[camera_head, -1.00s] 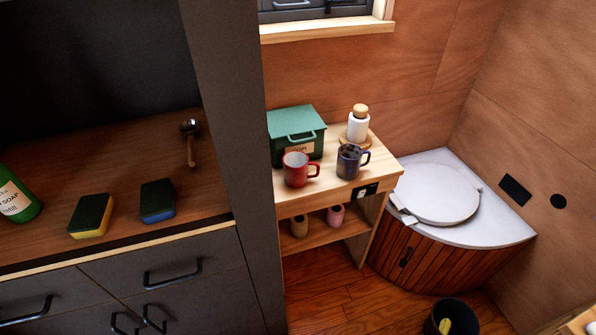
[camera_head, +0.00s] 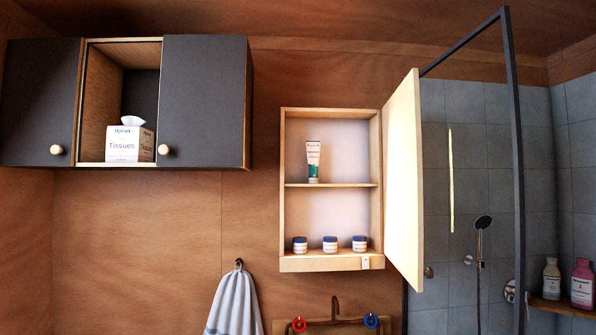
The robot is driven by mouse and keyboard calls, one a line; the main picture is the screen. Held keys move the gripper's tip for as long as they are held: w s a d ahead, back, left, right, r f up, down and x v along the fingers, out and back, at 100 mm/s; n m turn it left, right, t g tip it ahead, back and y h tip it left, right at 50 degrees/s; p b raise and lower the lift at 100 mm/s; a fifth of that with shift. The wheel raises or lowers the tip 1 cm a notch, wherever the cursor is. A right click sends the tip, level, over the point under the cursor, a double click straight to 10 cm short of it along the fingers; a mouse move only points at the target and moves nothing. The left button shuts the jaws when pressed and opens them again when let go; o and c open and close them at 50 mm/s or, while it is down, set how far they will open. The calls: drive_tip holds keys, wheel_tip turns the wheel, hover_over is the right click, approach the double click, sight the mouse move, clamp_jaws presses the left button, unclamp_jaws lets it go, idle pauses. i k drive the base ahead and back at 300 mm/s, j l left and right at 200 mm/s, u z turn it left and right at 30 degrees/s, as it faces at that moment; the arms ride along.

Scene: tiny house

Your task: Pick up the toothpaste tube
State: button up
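The toothpaste tube (camera_head: 313,161), white with a teal lower end, stands upright on the upper shelf of an open wall cabinet (camera_head: 286,218). It is left of the middle of that shelf, and nothing blocks the view of it. The cabinet door (camera_head: 404,180) is swung open to the right. My gripper does not show in the head view.
Three small jars (camera_head: 330,244) stand on the cabinet's lower shelf. A sink tap (camera_head: 335,308) is below. A towel (camera_head: 235,302) hangs at lower left, and a dark cupboard (camera_head: 205,102) with a tissue box (camera_head: 130,140) is upper left. A shower frame (camera_head: 517,160) stands right.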

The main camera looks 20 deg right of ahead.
sight(313, 148)
drive_tip(key=i+j+z, duration=0.25)
drive_tip(key=i+j, duration=0.25)
drive_tip(key=j, duration=0.15)
drive_tip(key=i+j+z, duration=0.15)
drive_tip(key=j, duration=0.25)
drive_tip(key=i+j+z, duration=0.1)
drive_tip(key=i+j, duration=0.2)
drive_tip(key=j, duration=0.1)
